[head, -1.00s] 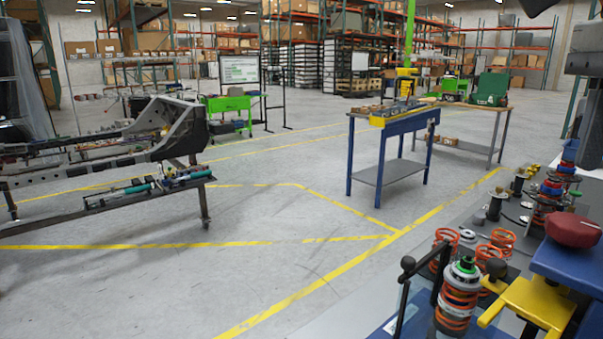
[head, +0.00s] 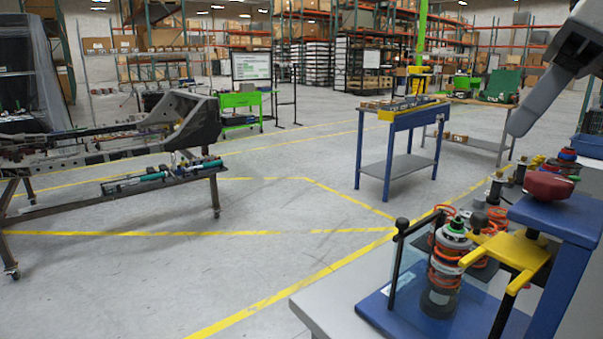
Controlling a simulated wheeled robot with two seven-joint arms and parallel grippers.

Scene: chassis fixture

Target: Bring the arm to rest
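My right gripper (head: 518,124) reaches in from the upper right of the head view, a grey tapered end pointing down and left. It is above the workbench and apart from the things on it, and I see nothing in it. One finger-like part shows, so I cannot tell whether it is open or shut. My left gripper is out of view.
A blue-legged table (head: 388,172) and chassis frame (head: 110,142) stand beyond. Open floor (head: 260,205) lies between.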

